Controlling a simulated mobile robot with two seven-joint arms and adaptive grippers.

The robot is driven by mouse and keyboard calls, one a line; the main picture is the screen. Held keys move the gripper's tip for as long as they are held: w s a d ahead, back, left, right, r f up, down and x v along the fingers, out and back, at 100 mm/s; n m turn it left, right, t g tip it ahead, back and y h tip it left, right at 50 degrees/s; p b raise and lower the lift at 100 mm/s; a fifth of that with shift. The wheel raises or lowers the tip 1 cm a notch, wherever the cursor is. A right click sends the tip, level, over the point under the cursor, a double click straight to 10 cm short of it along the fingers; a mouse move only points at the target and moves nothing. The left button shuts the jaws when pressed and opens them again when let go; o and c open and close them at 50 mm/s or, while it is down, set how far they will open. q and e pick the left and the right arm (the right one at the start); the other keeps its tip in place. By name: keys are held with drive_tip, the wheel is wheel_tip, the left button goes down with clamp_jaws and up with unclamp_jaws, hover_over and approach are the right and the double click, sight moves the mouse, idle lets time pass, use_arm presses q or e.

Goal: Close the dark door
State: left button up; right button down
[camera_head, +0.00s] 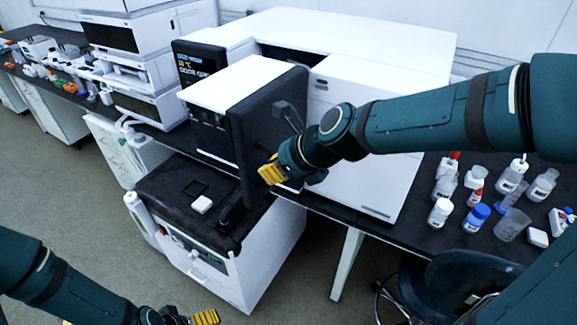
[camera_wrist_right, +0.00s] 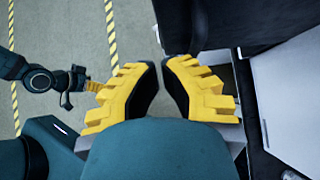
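The dark door (camera_head: 262,125) stands open, swung out from the front of the white instrument (camera_head: 385,85) on the bench. In the right wrist view a dark panel that looks like the door (camera_wrist_right: 240,18) fills the top right. My right gripper (camera_head: 268,172) is near the door's lower right part, with its yellow fingertips close together and nothing seen between them. It also shows in the wrist view (camera_wrist_right: 162,66). I cannot tell whether it touches the door. My left gripper (camera_head: 205,317) is low at the picture's bottom, far from the door; its finger opening is unclear.
The instrument's small screen (camera_head: 196,66) seems to read "DOOR OPEN". A dark-topped white unit (camera_head: 165,185) stands below the door. Several bottles (camera_head: 440,211) and beakers are on the bench at the right. A dark chair (camera_head: 455,285) stands in front.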

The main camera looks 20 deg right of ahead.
sight(246, 166)
drive_tip(key=shift+w+a+f, duration=0.2)
drive_tip(key=shift+w+a, duration=0.55)
drive_tip(key=shift+w, duration=0.25)
drive_tip(key=shift+w+a+f, duration=0.2)
drive_tip(key=shift+w+a, duration=0.5)
drive_tip(key=shift+w, duration=0.25)
drive_tip(key=shift+p, duration=0.3)
